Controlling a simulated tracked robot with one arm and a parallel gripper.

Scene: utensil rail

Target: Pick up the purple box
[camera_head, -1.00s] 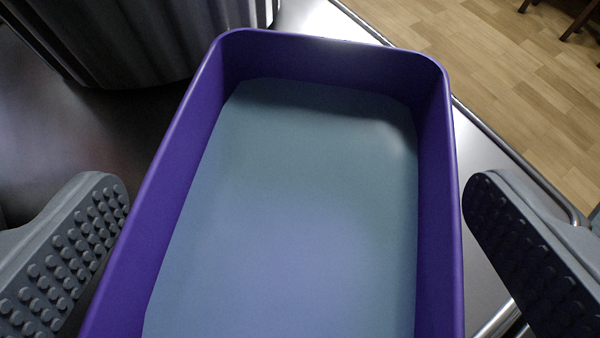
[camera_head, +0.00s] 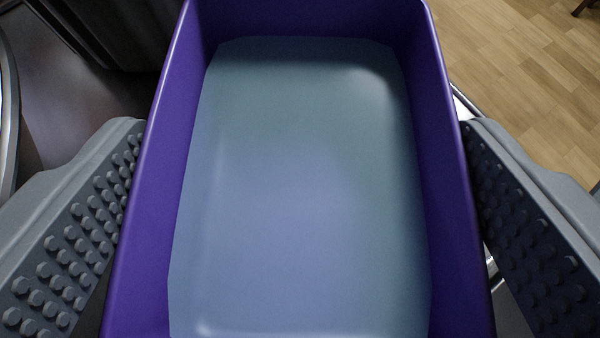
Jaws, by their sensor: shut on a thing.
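The purple box (camera_head: 168,185) is an open tray with purple walls and a smooth blue-grey inner floor. It fills the middle of the view, and its near end runs out of the picture at the bottom. My gripper (camera_head: 300,190) has one grey studded finger on each side of the box. The left finger's tip is against the left wall and the right finger's tip is against the right wall, so the gripper is shut on the box across its width. The outer undersides of the box are hidden.
A dark cylindrical container (camera_head: 118,28) stands at the upper left, on a dark surface (camera_head: 75,110). A metal edge shows at the far left. Wooden floor (camera_head: 525,75) lies beyond the metal edge on the right, with a dark furniture leg at the top right corner.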

